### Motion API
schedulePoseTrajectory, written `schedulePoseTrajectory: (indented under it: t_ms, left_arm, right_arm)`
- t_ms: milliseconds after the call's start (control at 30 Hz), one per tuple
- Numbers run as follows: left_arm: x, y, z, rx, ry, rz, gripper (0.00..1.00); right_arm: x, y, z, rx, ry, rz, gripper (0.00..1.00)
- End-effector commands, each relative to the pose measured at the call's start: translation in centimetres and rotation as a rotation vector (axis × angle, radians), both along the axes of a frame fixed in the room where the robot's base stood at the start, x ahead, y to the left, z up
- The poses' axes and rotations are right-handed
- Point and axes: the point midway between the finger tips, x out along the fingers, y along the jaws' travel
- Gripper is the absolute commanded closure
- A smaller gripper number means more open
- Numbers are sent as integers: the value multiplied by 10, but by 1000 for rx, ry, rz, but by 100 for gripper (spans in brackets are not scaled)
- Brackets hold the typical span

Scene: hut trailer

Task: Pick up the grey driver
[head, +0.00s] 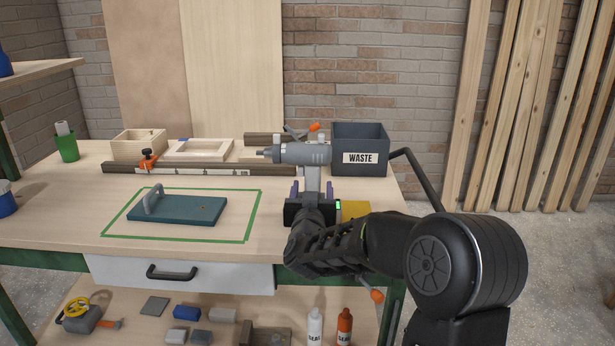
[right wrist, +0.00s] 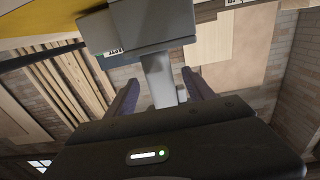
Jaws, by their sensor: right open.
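The grey driver (head: 304,153) stands upright near the right end of the workbench, its nose pointing left in the head view. My right gripper (head: 312,184) is open at the driver's grip, with one purple finger on each side. In the right wrist view the grey grip (right wrist: 158,82) shows between the two fingers of the right gripper (right wrist: 160,80), with gaps visible. The driver's blocky end (right wrist: 140,28) is at the top of that view. My gripper hides the driver's lower part in the head view. My left gripper is not in view.
The dark waste bin (head: 371,137) stands close behind the driver to the right. A long rail with an orange clamp (head: 148,160) lies to the left. A teal plate (head: 186,210) sits inside a green outline. A yellow item (head: 354,210) lies beside my right gripper.

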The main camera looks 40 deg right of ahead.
Motion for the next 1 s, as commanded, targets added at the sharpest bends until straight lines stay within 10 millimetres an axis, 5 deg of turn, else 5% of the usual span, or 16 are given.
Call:
schedulePoseTrajectory:
  t_ms: [233,833,1000]
  left_arm:
    - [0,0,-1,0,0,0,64]
    - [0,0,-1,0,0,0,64]
    - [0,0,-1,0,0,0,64]
  right_arm:
    - [23,-18,-1,1,1,-1,38]
    - [23,-18,0,1,1,0,38]
    - [23,-18,0,1,1,0,52]
